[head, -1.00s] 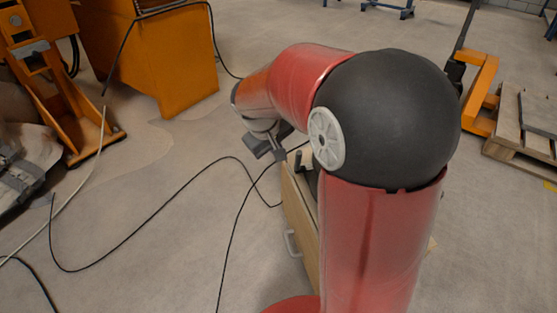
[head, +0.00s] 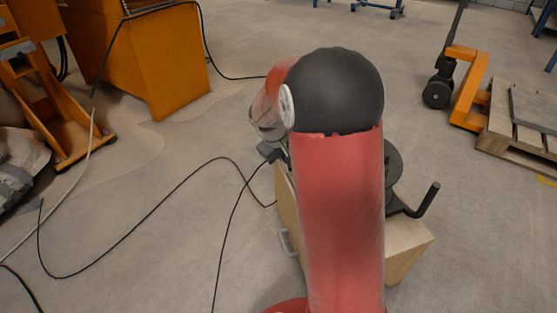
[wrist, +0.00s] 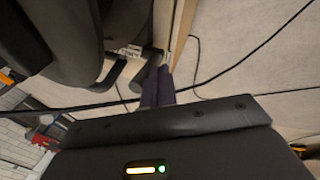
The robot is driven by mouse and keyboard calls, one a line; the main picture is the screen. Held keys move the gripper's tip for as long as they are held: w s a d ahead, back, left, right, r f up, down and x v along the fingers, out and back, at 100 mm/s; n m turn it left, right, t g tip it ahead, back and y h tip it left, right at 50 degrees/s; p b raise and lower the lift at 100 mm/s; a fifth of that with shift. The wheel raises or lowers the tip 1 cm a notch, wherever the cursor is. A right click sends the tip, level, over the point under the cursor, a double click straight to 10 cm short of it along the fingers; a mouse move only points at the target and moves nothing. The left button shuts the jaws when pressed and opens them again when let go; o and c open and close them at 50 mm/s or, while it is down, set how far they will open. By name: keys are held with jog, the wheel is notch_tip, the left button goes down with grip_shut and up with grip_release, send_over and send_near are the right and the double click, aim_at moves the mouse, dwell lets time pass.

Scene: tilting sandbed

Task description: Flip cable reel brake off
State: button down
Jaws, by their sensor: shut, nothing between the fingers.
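The cable reel shows in the head view as a dark disc (head: 393,165) with a crank handle (head: 427,198), on a light wooden box (head: 408,250); my arm hides much of it. In the wrist view the dark reel drum (wrist: 62,35) fills the upper left, and the wooden box edge (wrist: 181,28) runs at the top centre. My gripper (wrist: 159,72) is shut and empty, its fingertips close to the box edge. A dark bent part (wrist: 118,74) and a dark stub lie just left of the fingers; I cannot tell whether either is the brake, or whether they touch.
A black cable (head: 140,228) runs over the floor to the box. An orange cabinet (head: 165,65) stands at the upper left. A pallet truck (head: 468,90) and wooden pallet (head: 510,135) are at the right. The floor between is mostly open.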

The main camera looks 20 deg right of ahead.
jog(key=shift+w+d, duration=0.1)
jog(key=shift+d, duration=0.05)
jog(key=shift+w+d+r+p, duration=0.15)
jog(key=shift+w+d+p, duration=0.05)
jog(key=shift+w, duration=0.3)
jog(key=shift+w+d+r+p, duration=0.1)
jog(key=shift+w+d+p, duration=0.1)
jog(key=shift+w, duration=0.25)
